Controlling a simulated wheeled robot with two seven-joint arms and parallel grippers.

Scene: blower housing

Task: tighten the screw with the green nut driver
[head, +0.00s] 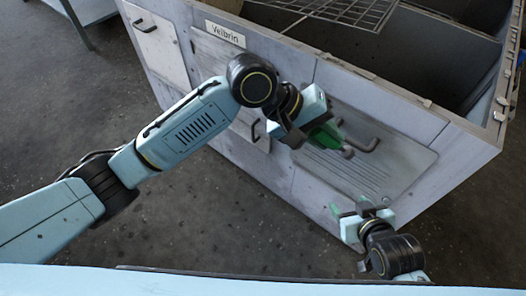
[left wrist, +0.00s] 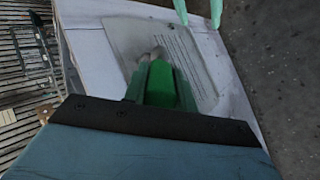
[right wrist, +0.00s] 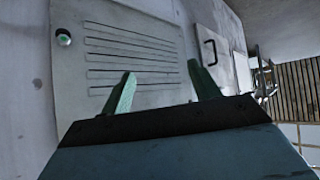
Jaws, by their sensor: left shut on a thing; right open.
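The green nut driver (head: 325,134) is held in my left gripper (head: 318,128), in front of the slotted panel (head: 395,165) of the housing. In the left wrist view the driver (left wrist: 162,86) points at the panel, with a grey end beyond it; I cannot tell whether it touches. A small round metal piece (right wrist: 64,38), possibly the screw, shows at the panel's corner in the right wrist view. My right gripper (head: 360,208) is open and empty, low by the panel's lower edge. Its spread fingers show against the slots in the right wrist view (right wrist: 160,78).
A grey bent handle (head: 365,140) stands close to the driver's end. A neighbouring panel has a dark handle (right wrist: 209,48). The housing's open top, with a wire rack (head: 345,10), lies behind. Dark floor (head: 70,120) is clear at left.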

